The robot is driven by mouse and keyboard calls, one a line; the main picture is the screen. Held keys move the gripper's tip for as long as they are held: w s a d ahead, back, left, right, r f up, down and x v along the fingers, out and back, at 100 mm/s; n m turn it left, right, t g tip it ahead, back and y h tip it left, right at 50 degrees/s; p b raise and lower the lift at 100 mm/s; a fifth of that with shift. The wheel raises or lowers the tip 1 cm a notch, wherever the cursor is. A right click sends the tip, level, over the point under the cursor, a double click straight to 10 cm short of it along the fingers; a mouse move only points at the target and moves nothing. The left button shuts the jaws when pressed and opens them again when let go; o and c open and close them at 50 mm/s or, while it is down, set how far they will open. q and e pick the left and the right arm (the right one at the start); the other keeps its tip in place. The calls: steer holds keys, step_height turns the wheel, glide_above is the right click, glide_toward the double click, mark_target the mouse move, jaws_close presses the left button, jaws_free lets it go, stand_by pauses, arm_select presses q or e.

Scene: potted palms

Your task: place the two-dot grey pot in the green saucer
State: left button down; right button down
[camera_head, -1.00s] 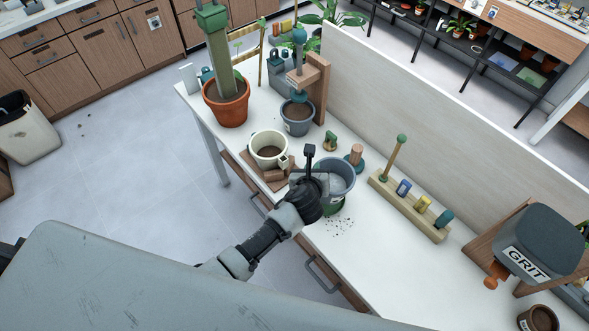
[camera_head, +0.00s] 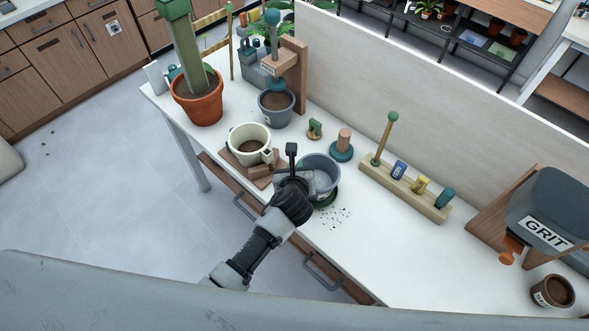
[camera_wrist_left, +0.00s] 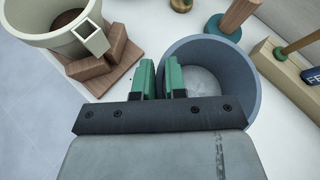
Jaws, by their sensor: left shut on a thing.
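A grey pot (camera_head: 322,168), empty inside, is at the middle of the bench; no dots show on the side I see. My left gripper (camera_head: 303,178) is shut on its near left rim. In the left wrist view the green fingers (camera_wrist_left: 161,78) are on either side of the pot's wall (camera_wrist_left: 215,48). The green saucer (camera_head: 329,199) shows as a sliver under the pot's lower right side, mostly hidden. The pot is over it; I cannot tell whether it rests in it. My right gripper is out of view.
A cream pot (camera_head: 249,142) stands on wooden blocks just left. Behind are another grey pot (camera_head: 277,109) with soil, a green-based stamp (camera_head: 342,147) and a wooden rack (camera_head: 405,190). Spilled grit (camera_head: 333,216) lies in front. A grit hopper (camera_head: 545,215) stands right.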

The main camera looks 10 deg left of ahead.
arm_select(q)
steer(key=shift+d, duration=0.1)
steer(key=c, duration=1.2)
jaws_free()
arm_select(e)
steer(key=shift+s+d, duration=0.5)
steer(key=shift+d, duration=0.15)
arm_select(q)
steer(key=shift+o, duration=0.2)
steer(key=v, duration=1.2)
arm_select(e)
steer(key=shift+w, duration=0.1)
